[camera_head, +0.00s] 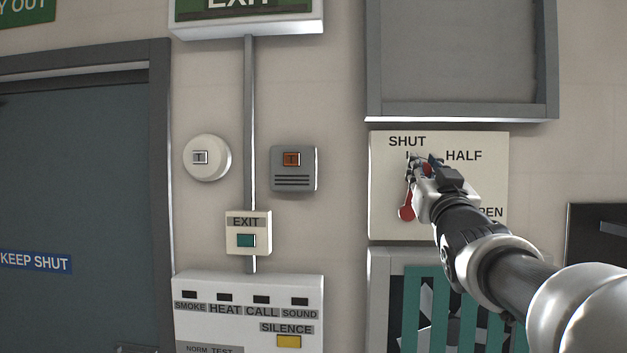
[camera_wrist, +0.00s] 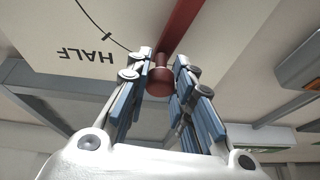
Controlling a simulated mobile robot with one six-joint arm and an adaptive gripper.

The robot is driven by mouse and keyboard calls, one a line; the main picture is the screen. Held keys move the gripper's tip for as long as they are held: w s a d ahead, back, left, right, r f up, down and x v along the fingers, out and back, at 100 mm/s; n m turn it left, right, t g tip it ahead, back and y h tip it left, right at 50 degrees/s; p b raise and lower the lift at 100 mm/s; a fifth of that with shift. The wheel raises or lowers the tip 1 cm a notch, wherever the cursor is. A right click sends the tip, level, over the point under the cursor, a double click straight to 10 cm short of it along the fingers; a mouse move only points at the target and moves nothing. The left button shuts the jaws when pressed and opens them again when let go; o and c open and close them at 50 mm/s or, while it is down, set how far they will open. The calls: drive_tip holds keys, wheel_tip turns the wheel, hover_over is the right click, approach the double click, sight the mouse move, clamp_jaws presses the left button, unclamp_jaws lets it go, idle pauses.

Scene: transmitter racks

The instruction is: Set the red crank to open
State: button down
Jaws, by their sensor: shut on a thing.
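The red crank (camera_head: 407,212) is on a cream panel (camera_head: 385,180) marked SHUT, HALF and, partly covered by my arm, OPEN. Its hub is low on the panel and its arm points up, close to the SHUT mark. My gripper (camera_head: 420,166) is at the crank's upper end and hides much of it. In the wrist view, the crank's round red knob (camera_wrist: 160,80) sits between the two fingers of my gripper (camera_wrist: 162,72), with its red bar running up the picture. The gripper is shut on this knob.
A grey-framed board (camera_head: 460,55) is above the panel and a box with green bars (camera_head: 425,300) below it. A dark box (camera_head: 598,240) is at the right. An alarm panel (camera_head: 250,310), EXIT button (camera_head: 247,235) and door (camera_head: 75,180) are to the left.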

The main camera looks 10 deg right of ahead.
drive_tip(key=s+d+f+m+g+h, duration=0.1)
drive_tip(key=d+f+m+g+h, duration=0.2)
drive_tip(key=m, duration=0.7)
drive_tip(key=s+d+f+m+g+h, duration=0.1)
drive_tip(key=d+f+m+g+h, duration=0.2)
drive_tip(key=f+m, duration=0.3)
drive_tip(key=shift+d+m+g, duration=0.3)
drive_tip(key=shift+d+m, duration=0.15)
drive_tip(key=shift+m, duration=1.85)
drive_tip(key=shift+f, duration=0.15)
drive_tip(key=c, duration=1.4)
unclamp_jaws()
drive_tip(key=v, duration=1.2)
